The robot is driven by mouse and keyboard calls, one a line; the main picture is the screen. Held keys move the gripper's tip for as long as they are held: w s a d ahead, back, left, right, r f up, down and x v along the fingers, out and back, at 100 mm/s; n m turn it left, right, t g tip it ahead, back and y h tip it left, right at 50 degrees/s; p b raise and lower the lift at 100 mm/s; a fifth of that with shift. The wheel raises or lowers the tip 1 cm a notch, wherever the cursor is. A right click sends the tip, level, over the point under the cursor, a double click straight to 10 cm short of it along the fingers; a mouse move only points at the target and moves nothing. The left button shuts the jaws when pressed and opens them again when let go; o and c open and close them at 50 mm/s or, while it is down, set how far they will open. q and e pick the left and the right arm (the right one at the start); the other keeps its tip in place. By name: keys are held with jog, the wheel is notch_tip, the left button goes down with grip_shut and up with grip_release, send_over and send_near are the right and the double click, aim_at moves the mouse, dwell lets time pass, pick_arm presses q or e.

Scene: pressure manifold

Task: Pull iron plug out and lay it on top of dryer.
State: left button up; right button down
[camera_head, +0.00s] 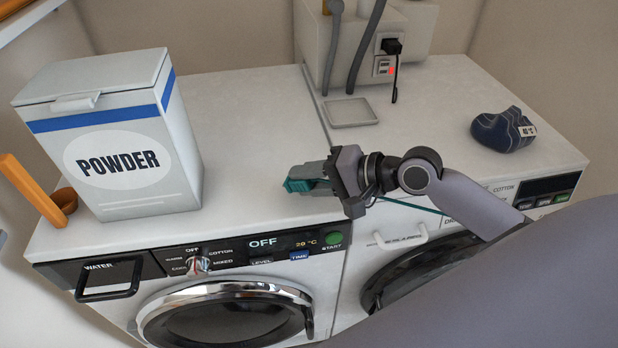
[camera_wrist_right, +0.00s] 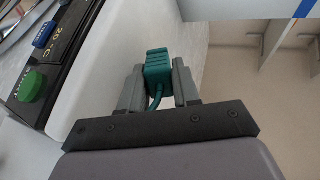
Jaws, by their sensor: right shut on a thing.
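My right gripper (camera_head: 308,178) is shut on a teal plug (camera_head: 296,186). The plug and gripper are over the front right part of the washer's top (camera_head: 250,150), near the seam between the machines. In the right wrist view the plug (camera_wrist_right: 157,68) sits between the two grey fingers (camera_wrist_right: 158,88), and its teal cord loops back toward the palm. In the head view a teal cord (camera_head: 410,205) runs right from the gripper, across the dryer's front edge. The dryer's white top (camera_head: 440,95) is to the right. My left gripper is not in view.
A powder box (camera_head: 118,160) stands on the washer at left. A wall unit with sockets (camera_head: 385,65) holds a black plug (camera_head: 391,46) and hoses. A small tray (camera_head: 350,112) and a dark blue item with a white tag (camera_head: 503,130) lie on the dryer; clear top lies between them.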

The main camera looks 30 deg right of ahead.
jog(key=shift+f, duration=0.65)
jog(key=shift+s+f+b, duration=0.15)
jog(key=shift+f+b, duration=0.2)
jog(key=shift+f, duration=0.1)
jog(key=c, duration=0.7)
grip_release()
jog(key=shift+f, duration=0.1)
jog(key=shift+c, duration=0.2)
jog(key=shift+s, duration=0.1)
jog(key=shift+s+d, duration=0.1)
jog(key=shift+d, duration=0.05)
jog(key=v, duration=0.5)
jog(key=shift+d+r, duration=0.2)
jog(key=shift+r, duration=0.35)
jog(key=shift+s+d+r, duration=0.35)
jog(key=shift+s+r, duration=0.05)
jog(key=shift+r, duration=0.2)
